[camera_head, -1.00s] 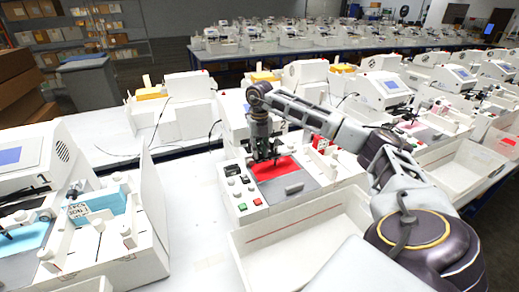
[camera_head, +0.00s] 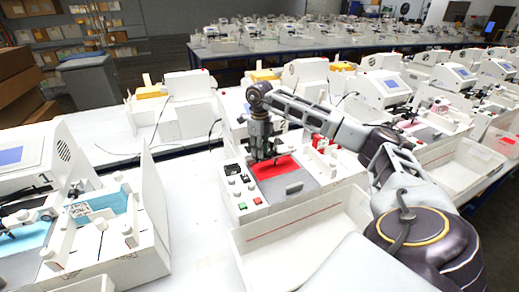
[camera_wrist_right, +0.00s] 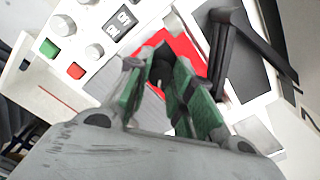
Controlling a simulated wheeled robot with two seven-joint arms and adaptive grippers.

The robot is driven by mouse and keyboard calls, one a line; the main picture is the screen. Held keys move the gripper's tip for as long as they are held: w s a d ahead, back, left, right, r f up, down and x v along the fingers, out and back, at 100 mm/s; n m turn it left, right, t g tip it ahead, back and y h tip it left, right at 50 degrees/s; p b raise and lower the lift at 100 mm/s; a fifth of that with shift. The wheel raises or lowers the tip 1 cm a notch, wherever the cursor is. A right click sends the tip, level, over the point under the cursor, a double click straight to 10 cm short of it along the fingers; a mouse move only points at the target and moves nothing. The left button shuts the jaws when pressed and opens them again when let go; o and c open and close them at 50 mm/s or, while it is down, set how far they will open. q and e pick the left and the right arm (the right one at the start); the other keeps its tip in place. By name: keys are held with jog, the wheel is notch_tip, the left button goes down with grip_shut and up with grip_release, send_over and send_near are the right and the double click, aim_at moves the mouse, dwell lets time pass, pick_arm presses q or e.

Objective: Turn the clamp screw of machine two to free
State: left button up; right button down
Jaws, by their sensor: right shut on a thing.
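Machine two (camera_head: 335,160) is the white plotter under my right arm, with a red sheet (camera_head: 290,166) on its grey bed. My right gripper (camera_head: 264,158) points down over the back left of that sheet. In the right wrist view, its green-padded fingers (camera_wrist_right: 165,88) are closed around a dark part (camera_wrist_right: 162,66) above the red sheet. This looks like the clamp screw, but the fingers hide most of it, and its turned position cannot be read. My left gripper is not in view.
Knobs, a small display (camera_wrist_right: 121,19), a green button (camera_wrist_right: 49,48) and a red button (camera_wrist_right: 75,71) lie beside the gripper. A dark bar (camera_wrist_right: 258,45) stands close on its other side. A white tray (camera_head: 290,235) is in front, and another plotter (camera_head: 110,245) stands left.

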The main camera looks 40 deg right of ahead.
jog(key=shift+n, duration=0.5)
jog(key=c, duration=1.2)
grip_release()
notch_tip(320, 180, up, 12)
jog(key=shift+s, duration=0.1)
dwell(0.5)
